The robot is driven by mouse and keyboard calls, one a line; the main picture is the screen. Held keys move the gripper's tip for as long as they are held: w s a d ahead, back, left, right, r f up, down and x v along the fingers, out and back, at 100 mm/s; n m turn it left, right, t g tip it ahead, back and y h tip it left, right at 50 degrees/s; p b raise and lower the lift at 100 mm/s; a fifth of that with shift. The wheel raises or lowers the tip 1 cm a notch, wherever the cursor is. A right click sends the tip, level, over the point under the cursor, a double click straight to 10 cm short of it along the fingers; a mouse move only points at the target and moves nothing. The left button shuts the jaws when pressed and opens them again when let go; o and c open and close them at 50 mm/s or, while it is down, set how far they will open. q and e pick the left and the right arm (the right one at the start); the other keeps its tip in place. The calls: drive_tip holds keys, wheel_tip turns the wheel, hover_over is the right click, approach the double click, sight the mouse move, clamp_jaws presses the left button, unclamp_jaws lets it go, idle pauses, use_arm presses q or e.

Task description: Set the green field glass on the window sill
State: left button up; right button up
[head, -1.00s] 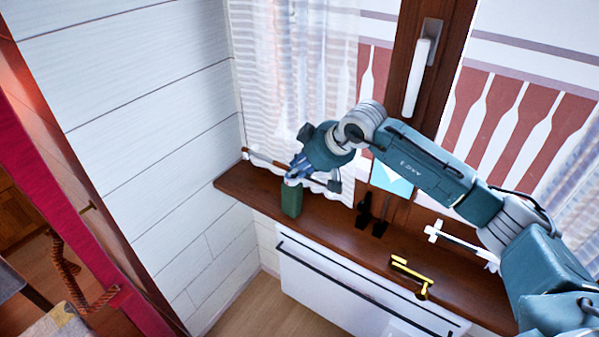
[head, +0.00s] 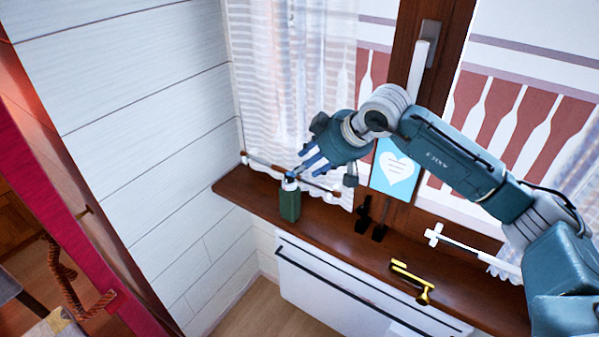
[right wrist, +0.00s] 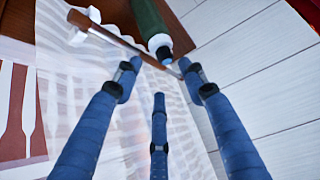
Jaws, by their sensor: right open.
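The green field glass (head: 290,204) stands upright on the brown window sill (head: 335,230), near its left end. It is a dark green block-like body with a pale and dark top end. My right gripper (head: 303,168) is open and empty, just above and slightly right of that top. In the right wrist view the field glass (right wrist: 149,18) lies beyond the spread blue fingers (right wrist: 160,78), with its pale end towards them and a small gap between. My left gripper is not in view.
A thin curtain rod (head: 262,164) runs behind the field glass. Right along the sill are black objects (head: 372,218), a gold handle-like item (head: 412,280) and a white cross-ended rod (head: 450,238). A blue heart card (head: 396,170) stands behind. A white radiator (head: 350,290) is below.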

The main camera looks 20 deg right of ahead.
drive_tip(key=v, duration=0.6)
drive_tip(key=shift+s+b, duration=0.15)
drive_tip(key=shift+b, duration=0.2)
drive_tip(key=shift+r, duration=0.1)
